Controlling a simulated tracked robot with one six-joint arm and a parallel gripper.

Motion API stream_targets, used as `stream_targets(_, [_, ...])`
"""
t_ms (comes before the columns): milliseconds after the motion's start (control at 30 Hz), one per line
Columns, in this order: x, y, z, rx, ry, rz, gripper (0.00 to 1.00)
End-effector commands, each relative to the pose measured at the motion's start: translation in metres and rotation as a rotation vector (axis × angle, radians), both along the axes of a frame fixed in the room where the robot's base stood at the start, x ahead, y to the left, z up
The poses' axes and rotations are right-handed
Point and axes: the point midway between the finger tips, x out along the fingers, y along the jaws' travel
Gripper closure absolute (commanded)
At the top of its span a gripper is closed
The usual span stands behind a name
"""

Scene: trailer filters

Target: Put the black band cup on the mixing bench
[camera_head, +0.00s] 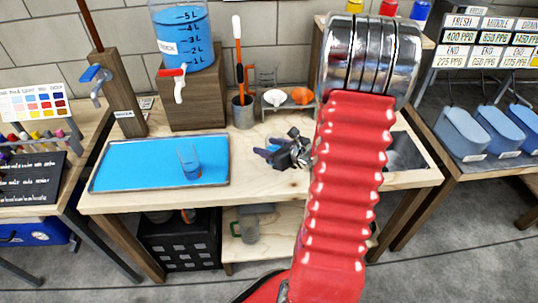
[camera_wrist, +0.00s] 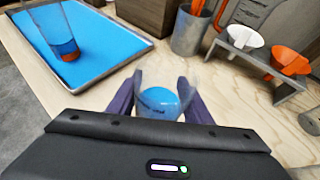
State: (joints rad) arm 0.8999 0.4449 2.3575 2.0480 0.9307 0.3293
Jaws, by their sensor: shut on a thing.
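My gripper (camera_head: 284,152) is over the middle of the wooden bench (camera_head: 262,190), to the right of the blue tray. In the wrist view its dark fingers (camera_wrist: 150,100) are shut on a clear cup (camera_wrist: 160,102) with blue showing in it. A small dark mark shows on that cup, but I cannot make out a full black band. I cannot tell whether its base touches the bench top. In the head view the held cup is mostly hidden by the gripper. Another clear cup (camera_head: 188,162) with an orange-red base stands on the tray.
The blue tray (camera_head: 120,186) fills the bench's left part. Behind stand a blue water tank (camera_head: 183,35), a grey tool pot (camera_head: 243,112) and a rack with white and orange cones (camera_head: 302,96). A sink (camera_head: 408,152) is at right. Bare wood surrounds the gripper.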

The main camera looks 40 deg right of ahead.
Motion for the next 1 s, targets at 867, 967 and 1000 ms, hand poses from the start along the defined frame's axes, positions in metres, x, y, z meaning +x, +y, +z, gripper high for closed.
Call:
stream_targets(867, [0.0, -0.001, -0.041, -0.001, -0.001, -0.002, 0.83])
stream_targets(967, [-0.001, -0.001, -0.042, 0.0, 0.0, -0.002, 0.83])
stream_targets(1000, [0.0, -0.001, -0.043, 0.0, 0.0, -0.002, 0.83])
